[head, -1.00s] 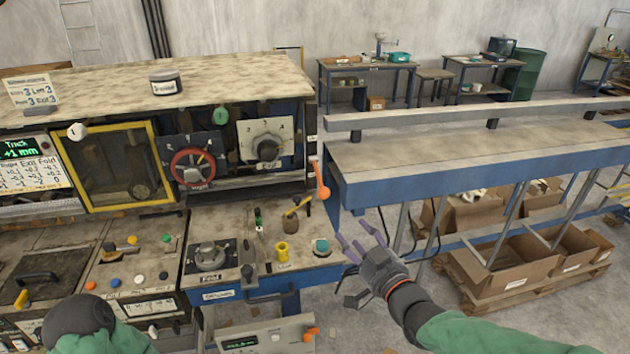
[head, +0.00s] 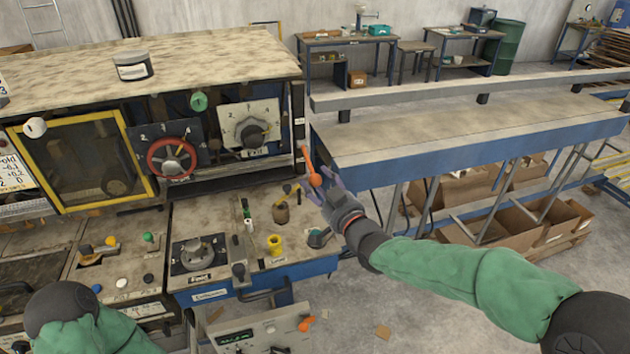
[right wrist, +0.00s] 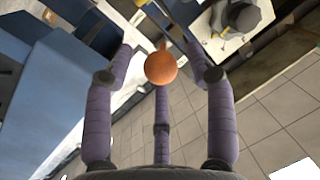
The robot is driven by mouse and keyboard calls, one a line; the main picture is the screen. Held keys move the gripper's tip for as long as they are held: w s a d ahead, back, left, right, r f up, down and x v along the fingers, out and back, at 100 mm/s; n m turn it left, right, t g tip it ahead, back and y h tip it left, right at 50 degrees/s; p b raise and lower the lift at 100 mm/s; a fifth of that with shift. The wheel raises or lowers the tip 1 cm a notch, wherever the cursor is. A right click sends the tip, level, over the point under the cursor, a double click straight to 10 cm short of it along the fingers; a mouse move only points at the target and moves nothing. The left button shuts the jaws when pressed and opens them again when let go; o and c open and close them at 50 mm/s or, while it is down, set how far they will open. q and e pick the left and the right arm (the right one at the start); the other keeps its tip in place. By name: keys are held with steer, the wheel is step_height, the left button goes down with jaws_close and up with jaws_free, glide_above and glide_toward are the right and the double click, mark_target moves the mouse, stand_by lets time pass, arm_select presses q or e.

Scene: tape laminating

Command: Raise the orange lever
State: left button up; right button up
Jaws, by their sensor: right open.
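The orange lever (head: 312,167) is on the right end of the machine, with an orange ball knob at its lower end and its arm running up from the knob. My right gripper (head: 322,188) is at the knob, its purple fingers spread open around it. In the right wrist view the orange knob (right wrist: 161,68) sits between the open fingers of the right gripper (right wrist: 163,72); whether any finger touches it I cannot tell. My left gripper is not in view; only part of my left arm shows at the lower left.
The machine's front panel carries a red handwheel (head: 172,160), a grey dial (head: 251,132) and a yellow-framed window (head: 82,163). A long blue-edged bench (head: 470,130) lies right of the lever, with cardboard boxes (head: 520,225) beneath.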

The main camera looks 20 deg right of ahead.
mark_target(309, 163)
steer(key=shift+x, duration=1.05)
jaws_close()
